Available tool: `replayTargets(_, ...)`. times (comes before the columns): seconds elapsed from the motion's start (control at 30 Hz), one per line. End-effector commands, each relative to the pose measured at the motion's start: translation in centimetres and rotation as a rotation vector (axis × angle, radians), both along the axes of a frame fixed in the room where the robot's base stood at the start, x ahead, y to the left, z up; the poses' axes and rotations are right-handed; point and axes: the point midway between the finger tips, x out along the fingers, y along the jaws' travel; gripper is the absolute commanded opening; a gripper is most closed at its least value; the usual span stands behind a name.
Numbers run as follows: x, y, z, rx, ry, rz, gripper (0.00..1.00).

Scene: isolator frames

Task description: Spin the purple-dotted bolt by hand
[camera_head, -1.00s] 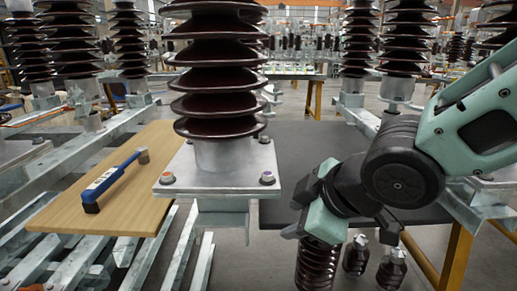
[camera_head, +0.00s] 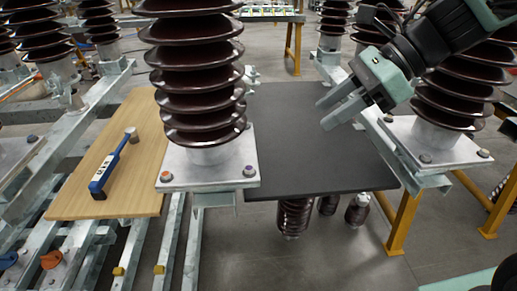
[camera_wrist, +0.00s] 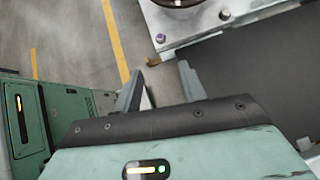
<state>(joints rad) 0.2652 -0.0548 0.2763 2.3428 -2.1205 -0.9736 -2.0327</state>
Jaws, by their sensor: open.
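The bolt with a purple dot (camera_head: 249,171) stands at the front right corner of the centre insulator's metal base plate (camera_head: 205,180) in the head view. In the wrist view, a bolt with a purplish top (camera_wrist: 160,38) sits near a plate corner, just beyond my fingertips; I cannot tell for certain that it is the same bolt. My gripper (camera_head: 323,114) is open and empty above the dark mat, up and to the right of the purple-dotted bolt and apart from it. Its two fingers also show in the wrist view (camera_wrist: 160,76), with nothing between them.
Another bolt (camera_head: 165,176) is at the plate's left corner. The tall ribbed insulator (camera_head: 200,70) rises from the plate. A dark mat (camera_head: 310,150) lies right, bare. A wooden board (camera_head: 140,200) with a blue tool (camera_head: 108,172) lies left. Another insulator (camera_head: 450,95) stands right.

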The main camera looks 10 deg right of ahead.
Motion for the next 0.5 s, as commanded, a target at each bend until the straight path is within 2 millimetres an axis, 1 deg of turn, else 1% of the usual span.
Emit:
replayTargets(0.17,0.1,1.2,-1.6,-0.002,0.001,0.009,0.41)
replayTargets(0.5,1.0,6.1,-6.6,-0.001,0.003,0.007,0.41)
